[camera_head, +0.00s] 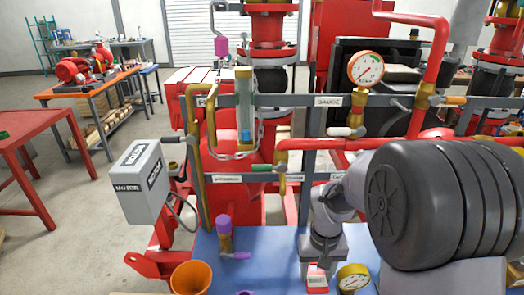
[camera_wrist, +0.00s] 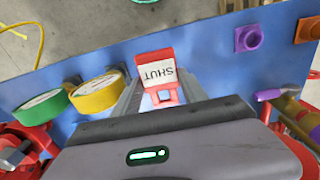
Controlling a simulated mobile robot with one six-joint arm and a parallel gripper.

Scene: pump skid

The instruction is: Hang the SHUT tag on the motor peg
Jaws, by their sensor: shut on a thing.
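The SHUT tag (camera_wrist: 157,71) is red with a white label. In the wrist view it sits between the fingertips of my gripper (camera_wrist: 158,95), which is shut on it. In the head view the tag (camera_head: 317,281) shows just below my gripper (camera_head: 320,265), low over the blue bench top; I cannot tell whether it touches the bench. A grey box labelled MOTOR (camera_head: 140,185) stands at the left, well away from my gripper. I cannot make out a peg on it for certain.
A green tape roll (camera_wrist: 42,105) lies beside the yellow one. Grey rails, a gauge (camera_head: 366,68) and red pipes stand behind.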

